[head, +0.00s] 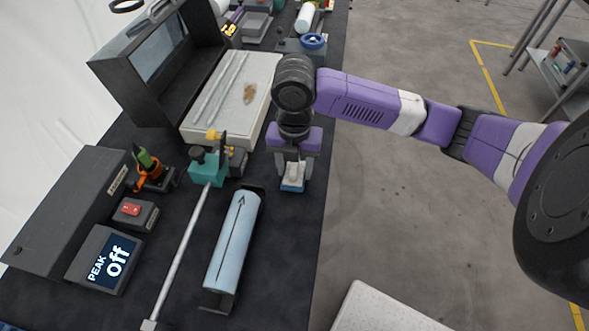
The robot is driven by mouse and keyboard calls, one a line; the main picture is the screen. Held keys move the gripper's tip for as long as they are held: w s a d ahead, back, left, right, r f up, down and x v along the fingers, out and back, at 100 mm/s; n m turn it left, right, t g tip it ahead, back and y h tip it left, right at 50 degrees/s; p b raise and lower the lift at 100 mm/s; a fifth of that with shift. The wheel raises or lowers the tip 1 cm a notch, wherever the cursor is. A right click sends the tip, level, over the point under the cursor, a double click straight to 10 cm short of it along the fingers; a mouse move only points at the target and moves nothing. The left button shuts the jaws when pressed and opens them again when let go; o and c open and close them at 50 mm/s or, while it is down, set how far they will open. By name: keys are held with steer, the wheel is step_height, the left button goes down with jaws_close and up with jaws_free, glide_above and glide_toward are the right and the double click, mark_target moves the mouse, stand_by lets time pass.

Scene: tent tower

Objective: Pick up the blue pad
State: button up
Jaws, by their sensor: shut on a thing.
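The blue pad (292,187) is a small block with a blue lower part and a whitish upper part. It sits at the right edge region of the dark bench, between the fingers of my gripper (293,178). My gripper points down and is shut on the pad. Whether the pad touches the bench or is slightly above it, I cannot tell.
The dark bench (285,260) ends just right of the pad. A light blue cylinder (233,240) in a black cradle lies front left. A teal clamp (207,168) with a long rod stands left. A white tray (230,97) lies behind. Bare bench shows in front of the pad.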

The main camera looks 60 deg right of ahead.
mark_target(294, 165)
step_height(294, 165, up, 20)
stand_by(0.5)
